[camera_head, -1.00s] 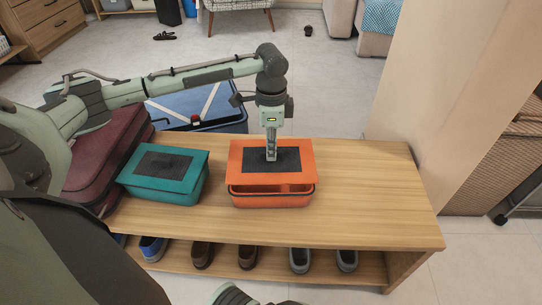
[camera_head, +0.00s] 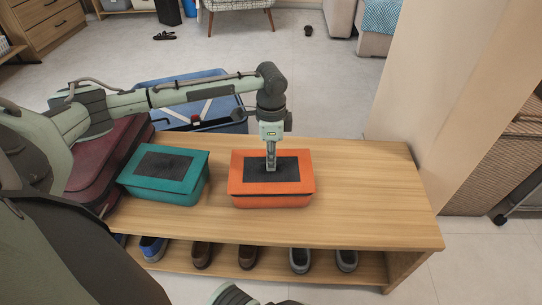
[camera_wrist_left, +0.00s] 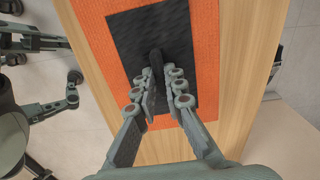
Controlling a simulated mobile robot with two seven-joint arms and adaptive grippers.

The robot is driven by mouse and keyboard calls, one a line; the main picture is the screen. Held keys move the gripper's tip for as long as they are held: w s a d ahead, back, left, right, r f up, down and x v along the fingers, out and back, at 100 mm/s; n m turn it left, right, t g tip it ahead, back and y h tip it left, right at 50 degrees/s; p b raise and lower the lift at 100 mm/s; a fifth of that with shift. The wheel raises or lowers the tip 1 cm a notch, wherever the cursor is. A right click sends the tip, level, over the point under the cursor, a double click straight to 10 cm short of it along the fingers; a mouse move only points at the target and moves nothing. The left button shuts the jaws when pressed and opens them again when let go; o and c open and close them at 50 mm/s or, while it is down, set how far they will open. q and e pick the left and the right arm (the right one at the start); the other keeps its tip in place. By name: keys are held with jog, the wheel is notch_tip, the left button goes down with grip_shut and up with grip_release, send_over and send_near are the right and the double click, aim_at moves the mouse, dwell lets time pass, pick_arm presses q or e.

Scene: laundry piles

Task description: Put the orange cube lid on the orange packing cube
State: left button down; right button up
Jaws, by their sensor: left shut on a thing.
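The orange cube lid (camera_head: 240,175), with a dark panel in its middle, lies over the orange packing cube (camera_head: 270,201) on the wooden bench. In the head view the lid covers the cube's top, with a thin dark seam along the front. My left gripper (camera_head: 271,168) points straight down at the panel. In the left wrist view its fingers (camera_wrist_left: 158,90) are shut on a small dark grip standing up from the lid (camera_wrist_left: 96,12). The inside of the cube is hidden. My right gripper does not show clearly in either view.
A closed teal packing cube (camera_head: 165,190) stands on the bench to the left. The bench (camera_head: 370,200) is clear on the right. Several shoes sit on its lower shelf.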

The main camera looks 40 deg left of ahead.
pick_arm(q)
jog(key=c, duration=1.6)
grip_release()
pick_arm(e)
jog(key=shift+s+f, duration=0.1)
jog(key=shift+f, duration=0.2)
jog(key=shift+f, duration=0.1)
pick_arm(q)
notch_tip(320, 180, up, 2)
jog(key=shift+b, duration=0.4)
notch_tip(320, 180, up, 11)
jog(key=p, duration=0.1)
jog(key=shift+p, duration=0.3)
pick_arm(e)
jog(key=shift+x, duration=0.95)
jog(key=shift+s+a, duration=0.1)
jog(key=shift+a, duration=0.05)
